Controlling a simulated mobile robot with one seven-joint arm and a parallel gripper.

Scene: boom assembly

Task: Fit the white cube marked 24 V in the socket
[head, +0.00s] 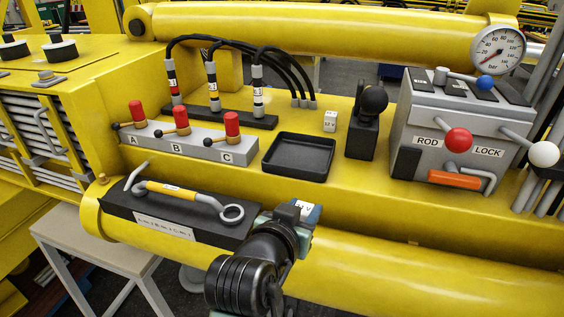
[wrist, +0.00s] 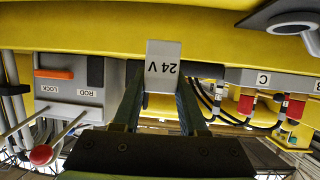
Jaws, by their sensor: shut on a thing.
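The white cube marked 24 V (wrist: 163,65) is between the two fingers of my gripper (wrist: 160,105) in the wrist view, its marking upside down there. In the head view a white piece, part of the cube, shows at the tip of my gripper (head: 296,215). My gripper is shut on the cube and is over the front yellow tube, right of the ring end of a yellow-handled tool. A second small white cube (head: 330,121) with a mark too small to read stands on the yellow deck. I cannot make out the socket in either view.
An empty black tray (head: 301,174) lies on the deck. Left of it is a grey block (head: 190,146) with red-topped levers A, B and C. A black joystick (head: 368,118) and a grey ROD LOCK box (head: 454,118) with knobs stand to the right.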

